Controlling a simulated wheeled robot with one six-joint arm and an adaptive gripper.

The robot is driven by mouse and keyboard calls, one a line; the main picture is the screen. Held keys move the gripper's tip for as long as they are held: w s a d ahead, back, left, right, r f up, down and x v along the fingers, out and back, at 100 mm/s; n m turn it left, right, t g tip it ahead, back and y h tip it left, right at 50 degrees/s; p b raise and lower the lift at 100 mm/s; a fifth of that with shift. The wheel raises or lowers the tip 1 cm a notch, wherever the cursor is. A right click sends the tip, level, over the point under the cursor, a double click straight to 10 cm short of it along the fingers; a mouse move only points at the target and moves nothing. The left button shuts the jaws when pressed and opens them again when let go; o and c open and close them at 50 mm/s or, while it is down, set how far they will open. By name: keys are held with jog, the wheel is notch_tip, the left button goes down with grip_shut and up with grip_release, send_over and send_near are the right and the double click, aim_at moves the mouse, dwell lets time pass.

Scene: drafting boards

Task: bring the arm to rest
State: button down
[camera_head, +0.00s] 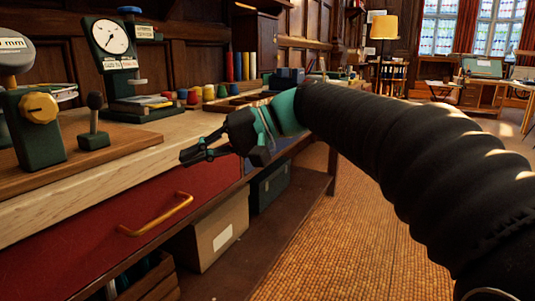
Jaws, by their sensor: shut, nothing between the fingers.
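My gripper (192,156) is at the left-centre of the head view, in front of the light wooden edge of the workbench (95,172). Its dark fingers point left and are together with nothing between them. My arm, in a ribbed black sleeve with a teal band near the wrist, reaches in from the lower right. Part of the bench edge behind the gripper is hidden by it.
A dial gauge (111,37) and a lever (93,125) stand on the bench. Coloured spools (208,93) stand farther back. A red drawer front (110,220) with a brass handle (157,216) is below. Boxes (212,230) sit on the lower shelf. The woven floor (335,245) is open.

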jog(key=s+d+f+m+t+h+p, duration=0.1)
jog(key=s+d+f+h, duration=0.3)
jog(key=d, duration=0.5)
jog(key=s+d+f+m+t+h+p, duration=0.1)
jog(key=s+d+f+t+h+p, duration=0.1)
jog(key=s+d+f+h, duration=0.3)
jog(key=s+d+f+m+t+h+p, duration=0.1)
jog(key=s+d+f+t+h+p, duration=0.1)
jog(key=s+d+f+t+h, duration=0.2)
jog(key=s+d+f, duration=0.3)
jog(key=d+f, duration=0.4)
jog(key=d, duration=0.3)
jog(key=shift+d+m, duration=0.3)
jog(key=shift+m, duration=0.1)
jog(key=shift+s, duration=0.1)
